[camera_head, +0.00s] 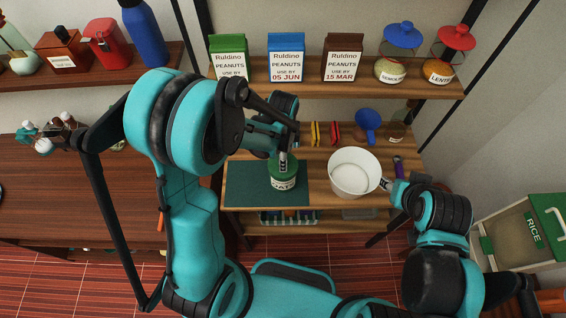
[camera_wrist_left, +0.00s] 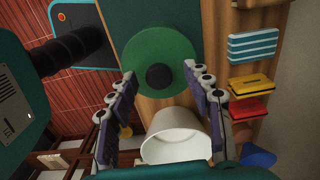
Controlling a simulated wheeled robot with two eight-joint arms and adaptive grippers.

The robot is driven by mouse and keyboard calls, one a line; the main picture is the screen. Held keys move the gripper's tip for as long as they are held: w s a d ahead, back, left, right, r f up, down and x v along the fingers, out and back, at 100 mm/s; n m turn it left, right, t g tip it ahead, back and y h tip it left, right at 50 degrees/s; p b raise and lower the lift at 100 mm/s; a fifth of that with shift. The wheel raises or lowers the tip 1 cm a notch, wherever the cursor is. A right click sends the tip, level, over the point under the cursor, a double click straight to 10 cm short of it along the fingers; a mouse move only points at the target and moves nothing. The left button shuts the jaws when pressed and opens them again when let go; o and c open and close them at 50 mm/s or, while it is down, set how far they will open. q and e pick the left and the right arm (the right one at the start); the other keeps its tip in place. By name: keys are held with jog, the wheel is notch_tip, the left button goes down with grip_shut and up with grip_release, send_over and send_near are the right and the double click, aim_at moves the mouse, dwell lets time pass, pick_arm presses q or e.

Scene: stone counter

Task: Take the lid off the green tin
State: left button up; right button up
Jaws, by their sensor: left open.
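The green tin (camera_head: 284,182) stands on a dark green mat (camera_head: 245,183) on the wooden shelf, with a pale label on its front. In the left wrist view its round green lid (camera_wrist_left: 180,50) fills the upper middle, with a dark knob (camera_wrist_left: 159,77) at its centre. The lid is on the tin. My left gripper (camera_head: 283,160) is over the tin. In its wrist view the open fingers (camera_wrist_left: 164,75) are on either side of the knob, with nothing between them; contact cannot be told. My right gripper (camera_head: 388,185) is at the right side of a white pot (camera_head: 352,190); its fingers are too small to read.
Yellow and red packets (camera_head: 315,133), a blue funnel-like item (camera_head: 368,120) and a jar (camera_head: 397,131) stand behind the pot. Peanut cartons (camera_head: 287,58) and lidded jars (camera_head: 390,70) line the upper shelf. A rice box (camera_head: 530,232) is at right.

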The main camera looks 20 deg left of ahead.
pick_arm(q)
jog(key=shift+f, duration=0.8)
jog(key=shift+s, duration=0.1)
grip_shut()
jog(key=shift+r, duration=0.15)
